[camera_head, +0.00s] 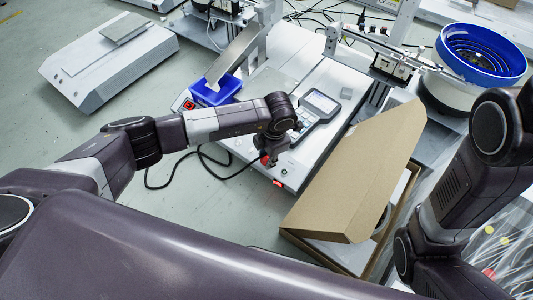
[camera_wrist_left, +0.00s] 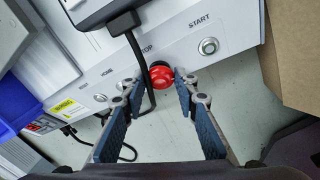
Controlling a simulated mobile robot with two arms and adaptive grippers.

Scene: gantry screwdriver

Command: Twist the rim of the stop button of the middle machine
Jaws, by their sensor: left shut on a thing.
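The middle machine (camera_head: 318,78) is a white unit with a grey handheld controller on top. Its red stop button (camera_wrist_left: 162,76) sits on the front panel, left of the metal START button (camera_wrist_left: 208,46). In the head view the stop button (camera_head: 264,159) shows as a bit of red at my left gripper (camera_head: 268,162). In the left wrist view, my left gripper's fingertips (camera_wrist_left: 157,84) are on either side of the button, shut on its rim. The lower part of the button lies between the fingers. My right arm is at the right; its gripper does not show.
An open cardboard box (camera_head: 355,180) stands right of the machine, close to the left gripper. A black cable (camera_wrist_left: 139,65) runs down beside the button. A blue bin (camera_head: 216,91) is at the machine's left. A blue bowl feeder (camera_head: 481,52) stands at the back right.

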